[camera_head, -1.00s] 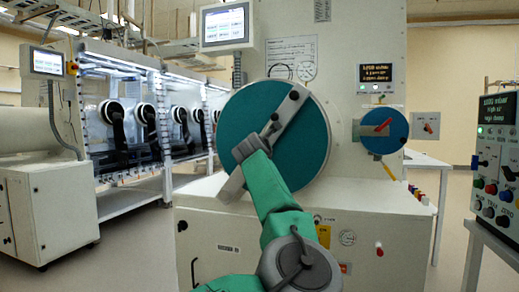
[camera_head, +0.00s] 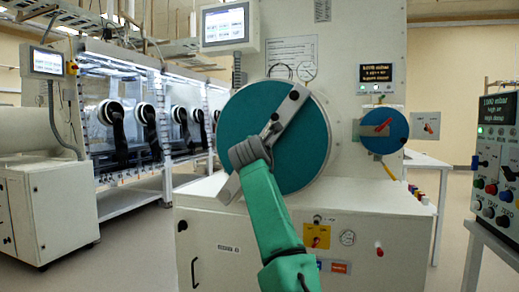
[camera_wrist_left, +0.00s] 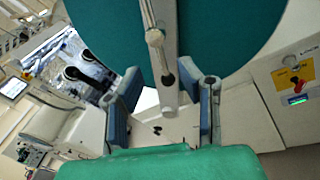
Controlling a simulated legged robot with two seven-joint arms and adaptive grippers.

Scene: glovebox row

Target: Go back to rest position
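My left gripper (camera_head: 268,134) is in front of the large round teal door (camera_head: 305,150), by its diagonal metal bar (camera_head: 291,107). The left wrist view shows the same gripper (camera_wrist_left: 171,88) with its two blue-grey fingers wide apart. The grey end of the bar (camera_wrist_left: 168,92) appears between them, with gaps on both sides. Whether anything touches is unclear. My green left arm reaches up from the bottom centre of the head view. My right gripper is in neither view.
A glovebox row (camera_head: 135,115) with black glove ports stands at left. A small blue disc with a red handle (camera_head: 384,130) is right of the door. A control box (camera_head: 496,155) stands at far right. A white ledge (camera_head: 375,198) juts out below the door.

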